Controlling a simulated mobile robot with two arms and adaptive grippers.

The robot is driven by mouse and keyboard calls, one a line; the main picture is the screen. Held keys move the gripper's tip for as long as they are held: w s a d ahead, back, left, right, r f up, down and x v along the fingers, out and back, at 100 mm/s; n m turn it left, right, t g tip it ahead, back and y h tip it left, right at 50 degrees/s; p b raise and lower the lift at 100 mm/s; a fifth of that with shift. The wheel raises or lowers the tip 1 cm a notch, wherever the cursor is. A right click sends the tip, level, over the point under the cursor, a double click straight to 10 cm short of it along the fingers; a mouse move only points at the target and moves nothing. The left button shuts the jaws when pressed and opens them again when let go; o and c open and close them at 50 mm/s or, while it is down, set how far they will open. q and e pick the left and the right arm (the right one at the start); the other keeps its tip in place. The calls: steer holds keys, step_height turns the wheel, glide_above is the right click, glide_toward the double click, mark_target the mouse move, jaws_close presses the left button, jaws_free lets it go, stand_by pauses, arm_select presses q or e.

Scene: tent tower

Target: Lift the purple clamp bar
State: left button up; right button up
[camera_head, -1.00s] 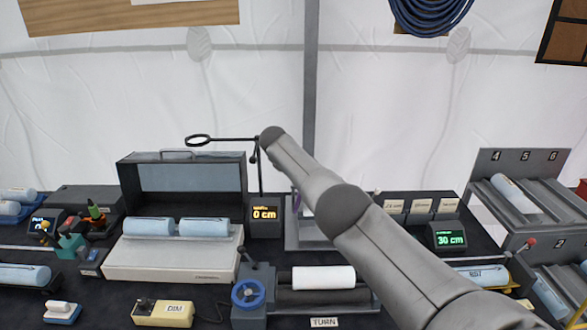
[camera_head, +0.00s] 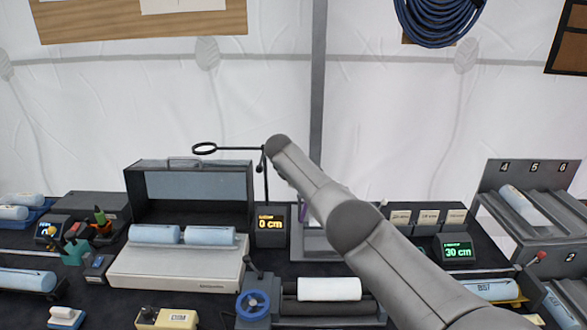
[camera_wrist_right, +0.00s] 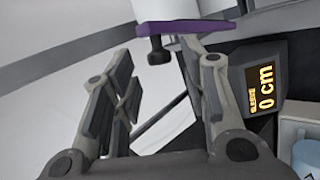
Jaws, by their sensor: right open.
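The purple clamp bar (camera_wrist_right: 190,28) is a flat bar at the top of the right wrist view. A black knob (camera_wrist_right: 159,50) hangs under its left part, and a white cylindrical thing (camera_wrist_right: 165,9) is behind it. My right gripper (camera_wrist_right: 157,65) is open, its fingers on either side below the bar and knob. I cannot tell whether either finger touches the bar. In the head view my right arm hides most of that spot; only a sliver of purple shows beside the arm. My left gripper is in neither view.
A 0 cm display (camera_head: 271,224) stands just left of the clamp spot. A 30 cm display (camera_head: 455,248) and a grey rack (camera_head: 525,205) are at right. A roller device (camera_head: 255,303) is in front.

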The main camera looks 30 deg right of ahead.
steer(key=v, duration=1.1)
steer(key=shift+s, duration=0.1)
stand_by(0.5)
